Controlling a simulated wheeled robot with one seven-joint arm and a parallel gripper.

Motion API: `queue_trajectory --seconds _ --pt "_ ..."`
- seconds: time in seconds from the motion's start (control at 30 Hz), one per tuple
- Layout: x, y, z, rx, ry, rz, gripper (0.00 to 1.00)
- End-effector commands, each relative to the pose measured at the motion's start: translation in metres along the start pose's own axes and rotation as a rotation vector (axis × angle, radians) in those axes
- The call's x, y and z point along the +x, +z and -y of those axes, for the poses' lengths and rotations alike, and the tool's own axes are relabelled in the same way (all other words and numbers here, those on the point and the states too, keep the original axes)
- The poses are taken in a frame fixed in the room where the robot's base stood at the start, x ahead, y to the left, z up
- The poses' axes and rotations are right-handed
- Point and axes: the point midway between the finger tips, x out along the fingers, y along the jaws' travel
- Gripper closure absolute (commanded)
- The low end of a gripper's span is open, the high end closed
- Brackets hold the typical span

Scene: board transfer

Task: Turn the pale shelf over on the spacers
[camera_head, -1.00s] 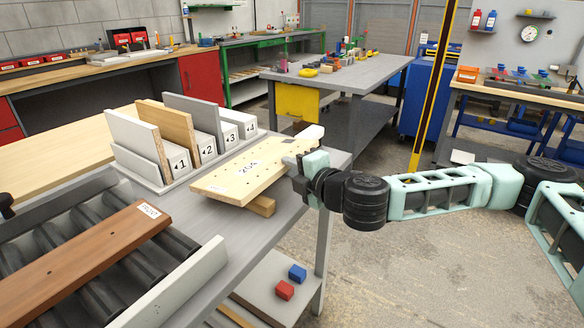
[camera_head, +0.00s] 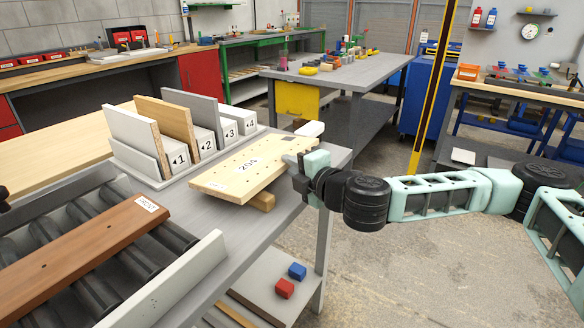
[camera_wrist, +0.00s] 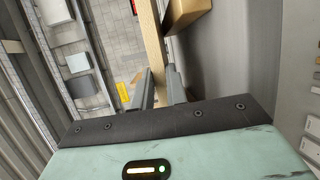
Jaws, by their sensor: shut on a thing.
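My gripper (camera_head: 300,150) is shut on the shelf's right edge. In the wrist view the shelf (camera_wrist: 153,45) is seen edge-on, running up from between my fingers (camera_wrist: 158,88), with a wooden block (camera_wrist: 188,10) beside it. I cannot tell whether the shelf touches the spacer.
A rack (camera_head: 167,180) with upright boards and slots numbered 1 to 4 stands close behind the shelf. A roller conveyor (camera_head: 95,240) carrying a brown board (camera_head: 80,250) is at the left. Red (camera_head: 285,288) and blue (camera_head: 297,271) blocks sit on the lower shelf. Open floor lies right.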

Motion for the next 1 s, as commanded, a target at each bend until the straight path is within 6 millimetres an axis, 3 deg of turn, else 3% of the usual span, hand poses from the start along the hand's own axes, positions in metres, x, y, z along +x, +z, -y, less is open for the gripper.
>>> queue_trajectory --seconds 1.0 --pt "-0.0007 0.0006 0.0096 0.021 0.061 0.001 1.00"
